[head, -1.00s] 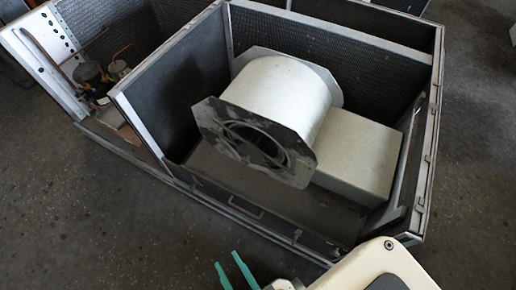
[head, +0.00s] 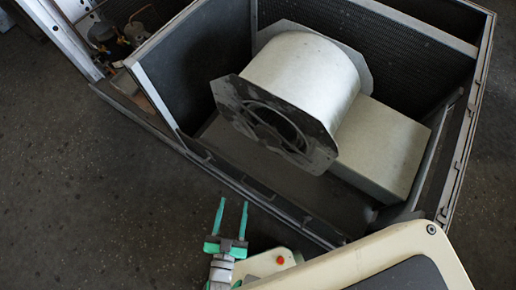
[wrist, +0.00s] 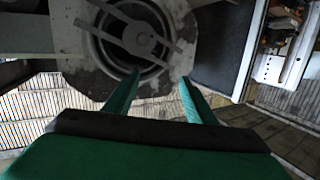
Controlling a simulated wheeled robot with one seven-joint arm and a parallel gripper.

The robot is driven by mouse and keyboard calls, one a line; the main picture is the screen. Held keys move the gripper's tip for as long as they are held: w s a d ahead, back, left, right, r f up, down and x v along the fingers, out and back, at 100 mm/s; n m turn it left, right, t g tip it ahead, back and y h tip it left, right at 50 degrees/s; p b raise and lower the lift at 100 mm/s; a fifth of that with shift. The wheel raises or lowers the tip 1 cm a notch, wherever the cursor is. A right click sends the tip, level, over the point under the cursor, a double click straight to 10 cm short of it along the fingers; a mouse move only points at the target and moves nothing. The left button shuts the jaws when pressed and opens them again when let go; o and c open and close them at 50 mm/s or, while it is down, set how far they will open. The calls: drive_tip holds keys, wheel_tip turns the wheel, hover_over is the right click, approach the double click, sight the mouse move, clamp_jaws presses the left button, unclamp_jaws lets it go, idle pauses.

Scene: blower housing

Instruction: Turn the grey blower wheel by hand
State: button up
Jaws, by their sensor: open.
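The grey blower wheel (head: 270,122) sits inside the round opening of the pale blower housing (head: 308,72), behind a dark end plate with crossing struts. In the wrist view the wheel (wrist: 146,72) shows as a dark ring behind a strut, at the top centre. My gripper (head: 233,203) has green fingers, open and empty. In the head view it is outside the cabinet's near edge, below and left of the wheel. In the wrist view its fingers (wrist: 160,85) point toward the opening, and I see no contact.
The metal cabinet's near rail (head: 245,190) runs between my gripper and the blower. A pale box-shaped duct (head: 385,145) joins the housing on the right. Pipes and a compressor (head: 120,40) sit at the upper left. The dark floor at left is clear.

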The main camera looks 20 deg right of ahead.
drive_tip(key=w+d+f+m+g+h, duration=0.1)
drive_tip(key=w+d+f+m+h, duration=0.2)
drive_tip(key=w, duration=0.4)
drive_tip(key=m+g+h, duration=0.1)
drive_tip(key=g+h, duration=0.2)
drive_tip(key=h, duration=0.1)
approach(261, 145)
drive_tip(key=x, duration=0.7)
drive_tip(key=shift+s+r, duration=0.1)
drive_tip(key=shift+r, duration=0.1)
drive_tip(key=shift+w+d, duration=0.25)
drive_tip(key=shift+d, duration=0.25)
drive_tip(key=shift+a, duration=0.1)
clamp_jaws()
drive_tip(key=shift+m, duration=0.5)
